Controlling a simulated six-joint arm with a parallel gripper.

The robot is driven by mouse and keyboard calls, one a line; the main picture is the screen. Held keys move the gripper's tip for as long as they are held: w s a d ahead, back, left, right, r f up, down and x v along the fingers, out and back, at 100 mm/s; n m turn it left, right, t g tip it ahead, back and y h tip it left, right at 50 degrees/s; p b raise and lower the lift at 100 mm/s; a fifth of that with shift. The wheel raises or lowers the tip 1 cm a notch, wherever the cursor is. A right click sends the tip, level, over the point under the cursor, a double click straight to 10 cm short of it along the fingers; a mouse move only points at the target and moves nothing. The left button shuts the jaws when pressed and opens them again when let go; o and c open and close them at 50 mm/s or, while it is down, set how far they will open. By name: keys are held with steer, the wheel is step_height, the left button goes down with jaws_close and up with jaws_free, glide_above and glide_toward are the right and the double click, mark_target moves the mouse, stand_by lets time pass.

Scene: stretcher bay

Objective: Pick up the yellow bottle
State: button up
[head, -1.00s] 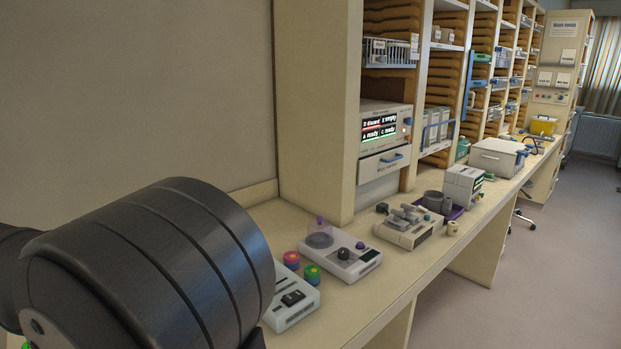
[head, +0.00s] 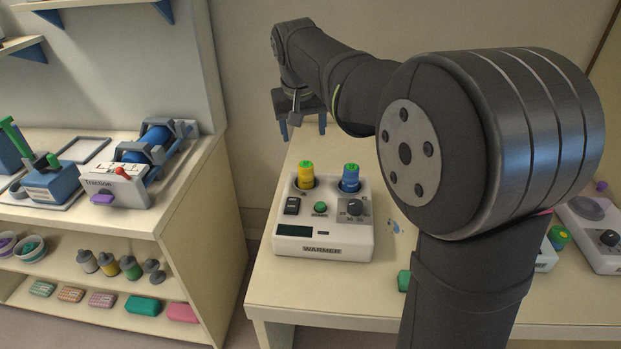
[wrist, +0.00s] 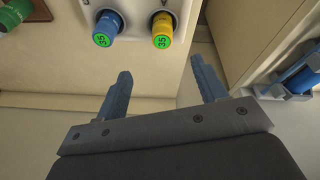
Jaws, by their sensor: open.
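The yellow bottle (head: 306,175) stands upright in the left well of the white warmer (head: 322,249) in the head view. A blue bottle (head: 350,177) stands in the right well beside it. In the wrist view the yellow bottle (wrist: 162,29) has a green top marked 35, and the blue bottle (wrist: 107,30) is to its left. My gripper (head: 303,124) is above and behind the warmer in the head view. In the wrist view its two blue fingers (wrist: 159,78) are apart with nothing between them. The yellow bottle lies beyond the fingertips, not touched.
The warmer stands near the front of a cream bench (head: 285,298). A green block (head: 403,280) lies to its right, partly hidden by my arm. A shelf unit (head: 190,200) with a traction device (head: 120,185) stands at left, across a gap. More devices show at far right.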

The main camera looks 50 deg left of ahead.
mark_target(306, 164)
steer(key=w+a+n+g+h, duration=0.2)
steer(key=w+a+n, duration=0.1)
steer(key=n, duration=0.6)
step_height(306, 164, down, 11)
steer(key=shift+w+d+f, duration=0.1)
steer(key=shift+d, duration=0.05)
steer(key=f, duration=0.3)
steer(key=a+f, duration=0.1)
steer(key=f, duration=0.1)
steer(key=shift+w+a, duration=0.1)
steer(key=shift+w, duration=0.15)
steer(key=shift+f, duration=0.35)
steer(key=c, duration=1.2)
